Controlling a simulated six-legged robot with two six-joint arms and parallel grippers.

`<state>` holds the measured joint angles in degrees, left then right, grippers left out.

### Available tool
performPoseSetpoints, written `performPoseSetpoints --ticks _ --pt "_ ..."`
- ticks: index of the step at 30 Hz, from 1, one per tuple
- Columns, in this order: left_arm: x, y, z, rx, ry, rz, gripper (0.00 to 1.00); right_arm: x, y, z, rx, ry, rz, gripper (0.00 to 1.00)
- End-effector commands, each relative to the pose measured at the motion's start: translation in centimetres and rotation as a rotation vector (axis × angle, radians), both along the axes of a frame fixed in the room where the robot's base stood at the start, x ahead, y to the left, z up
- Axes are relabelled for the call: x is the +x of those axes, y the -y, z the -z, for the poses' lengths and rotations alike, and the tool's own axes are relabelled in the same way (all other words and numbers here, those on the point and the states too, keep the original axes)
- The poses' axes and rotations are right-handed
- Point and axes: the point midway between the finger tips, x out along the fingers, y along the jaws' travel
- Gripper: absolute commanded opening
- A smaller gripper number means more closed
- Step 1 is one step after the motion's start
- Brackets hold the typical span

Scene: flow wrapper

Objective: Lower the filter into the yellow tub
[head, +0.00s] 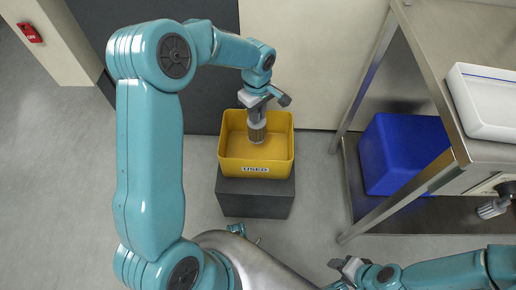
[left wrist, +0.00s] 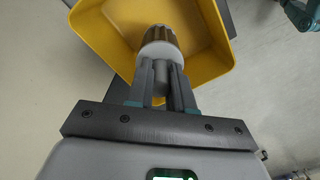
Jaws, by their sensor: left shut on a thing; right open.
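The yellow tub (head: 231,165), labelled "USED", stands on a dark grey block. The filter (head: 257,134) is a small cylinder with a brownish ribbed body and a light cap. My left gripper (head: 257,102) is shut on the filter's top end and holds it upright over the tub, its lower part within the tub's outline. In the left wrist view the gripper (left wrist: 162,80) grips a grey stub of the filter (left wrist: 159,42), with the tub (left wrist: 205,72) behind it. Whether the filter touches the tub floor I cannot tell. My right gripper (head: 345,268) is open and empty at the bottom.
The dark block (head: 254,197) supports the tub. A steel table (head: 440,50) stands at right, with a white tray (head: 485,100) on top and a blue bin (head: 400,155) on its lower shelf. A grey fitting (head: 492,208) sticks out below the tabletop. The floor left of the tub is clear.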

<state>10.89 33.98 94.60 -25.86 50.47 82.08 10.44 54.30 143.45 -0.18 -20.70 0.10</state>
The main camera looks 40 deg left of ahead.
Motion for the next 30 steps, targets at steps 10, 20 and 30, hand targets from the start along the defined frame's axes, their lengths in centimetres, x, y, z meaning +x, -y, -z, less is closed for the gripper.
performPoseSetpoints --ticks 10,20,30 --pt "0.0 0.0 2.2 0.000 -0.001 0.000 0.00 0.3 0.3 1.6 -0.002 0.006 0.013 0.51" --pt "0.0 0.0 4.0 0.000 -0.001 0.000 0.00 0.6 0.6 2.8 -0.004 0.011 0.023 0.51" --pt "0.0 0.0 5.8 0.001 0.000 0.000 0.00 0.9 0.8 4.1 -0.006 0.016 0.034 0.51"
